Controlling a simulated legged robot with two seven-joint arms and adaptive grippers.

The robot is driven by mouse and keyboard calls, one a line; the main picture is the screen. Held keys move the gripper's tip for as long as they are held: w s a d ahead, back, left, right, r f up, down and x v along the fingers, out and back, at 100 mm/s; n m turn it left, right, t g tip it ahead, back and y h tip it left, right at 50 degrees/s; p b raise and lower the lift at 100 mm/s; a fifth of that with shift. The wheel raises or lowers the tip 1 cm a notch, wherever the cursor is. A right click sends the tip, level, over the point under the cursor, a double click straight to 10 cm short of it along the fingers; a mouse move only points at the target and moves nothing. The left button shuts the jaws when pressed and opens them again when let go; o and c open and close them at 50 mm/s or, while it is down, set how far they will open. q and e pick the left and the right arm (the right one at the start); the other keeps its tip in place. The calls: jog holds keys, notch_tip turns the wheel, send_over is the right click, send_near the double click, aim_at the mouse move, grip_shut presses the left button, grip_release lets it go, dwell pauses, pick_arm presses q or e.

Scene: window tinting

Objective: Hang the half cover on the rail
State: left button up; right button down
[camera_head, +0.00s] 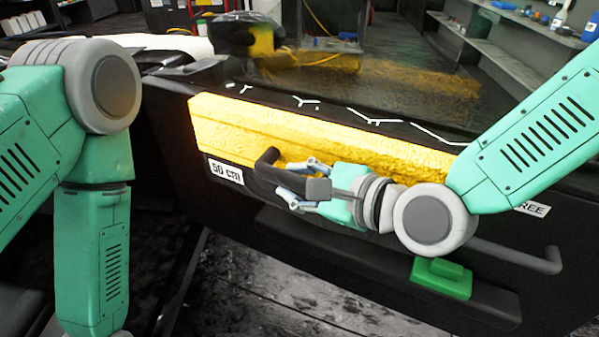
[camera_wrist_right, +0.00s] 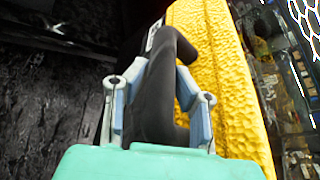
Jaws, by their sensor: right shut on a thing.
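A long yellow textured strip (camera_head: 330,135), which may be the half cover, lies along the upper part of a dark panel (camera_head: 235,215). My right gripper (camera_head: 290,183) is in front of it, shut on a dark curved handle (camera_head: 268,160). The right wrist view shows the handle (camera_wrist_right: 152,105) between both fingers, with the yellow strip (camera_wrist_right: 222,75) close beside it. I cannot tell whether the handle is joined to the strip or which part is the rail. A dark bar (camera_head: 525,258) juts out right of my wrist. My left arm shows, but its gripper is out of view.
A green block (camera_head: 441,278) sits on a dark ledge below my right wrist. A white "50 cm" label (camera_head: 226,172) is on the panel's left. A glass pane stands behind the strip. Shelves (camera_head: 520,35) with small items are at the back right.

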jog(key=shift+s+a+r, duration=0.1)
jog(key=shift+r, duration=0.05)
notch_tip(320, 180, up, 6)
jog(key=p, duration=0.6)
jog(key=shift+f, duration=0.2)
dwell(1.4)
